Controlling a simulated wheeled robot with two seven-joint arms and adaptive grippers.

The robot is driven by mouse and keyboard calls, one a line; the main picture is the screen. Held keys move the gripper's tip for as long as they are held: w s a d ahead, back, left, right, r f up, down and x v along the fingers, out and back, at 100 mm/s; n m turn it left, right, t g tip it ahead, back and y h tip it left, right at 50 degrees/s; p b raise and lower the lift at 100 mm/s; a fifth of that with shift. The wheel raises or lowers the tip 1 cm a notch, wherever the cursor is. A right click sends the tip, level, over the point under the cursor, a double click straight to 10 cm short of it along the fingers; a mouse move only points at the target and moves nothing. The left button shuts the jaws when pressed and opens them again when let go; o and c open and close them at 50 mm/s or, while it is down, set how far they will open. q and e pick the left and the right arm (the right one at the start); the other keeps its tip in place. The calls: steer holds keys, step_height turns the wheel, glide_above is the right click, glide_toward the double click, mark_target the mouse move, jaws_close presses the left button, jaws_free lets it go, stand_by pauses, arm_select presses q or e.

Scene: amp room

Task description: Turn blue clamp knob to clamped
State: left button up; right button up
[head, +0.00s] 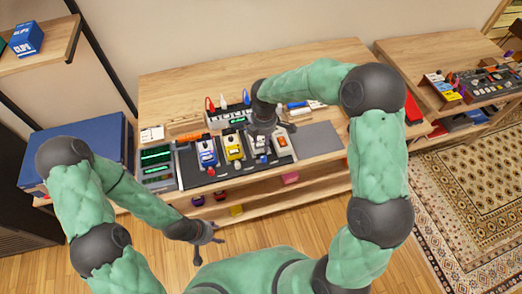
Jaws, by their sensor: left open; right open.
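A row of small pedal-like devices stands on a dark board (191,179) on the wooden workbench. They include a blue one (207,150), a yellow one (233,147), a pale grey one (258,144) and an orange-and-grey one (281,145). A small blue knob-like part (262,159) shows at the front of the pale grey device. I cannot tell for sure that it is the clamp knob, nor how it is turned. My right gripper (272,132) is open just above the pale grey device and partly hides it. My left gripper (208,244) is open and empty, low in front of the bench.
A rack with green displays (156,155) stands left of the board, beside a large blue case (80,140). A grey mat (318,138) lies clear to the right. Small coloured items sit on the shelf below. A second bench (440,50) stands at right.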

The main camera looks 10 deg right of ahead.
mark_target(261, 159)
step_height(261, 159, down, 11)
steer(key=shift+r+b, duration=0.15)
steer(key=shift+b, duration=0.85)
steer(key=shift+c, duration=0.2)
